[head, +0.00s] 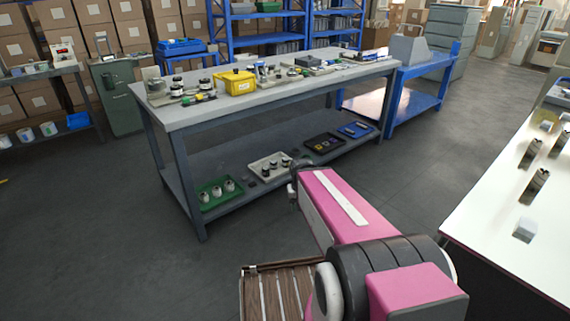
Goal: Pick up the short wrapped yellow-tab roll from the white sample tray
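A pale, whitish tray (255,169) lies on the lower shelf of the long grey workbench, near its middle in the head view. It holds several small dark and light cylinders. They are too small to tell which one is short, wrapped or yellow-tabbed. My pink arm reaches forward from the bottom right, and its far end appears just right of the tray in the picture. Small grey and dark parts show at that end, but no gripper fingers can be made out. Whether anything is held cannot be seen.
A green tray (204,204) with white rolls lies left of the pale tray. A black tray (312,149) and a blue tray (344,132) lie to its right. The benchtop (180,117) above is cluttered. A white table (480,213) stands at right. Floor left of the bench is clear.

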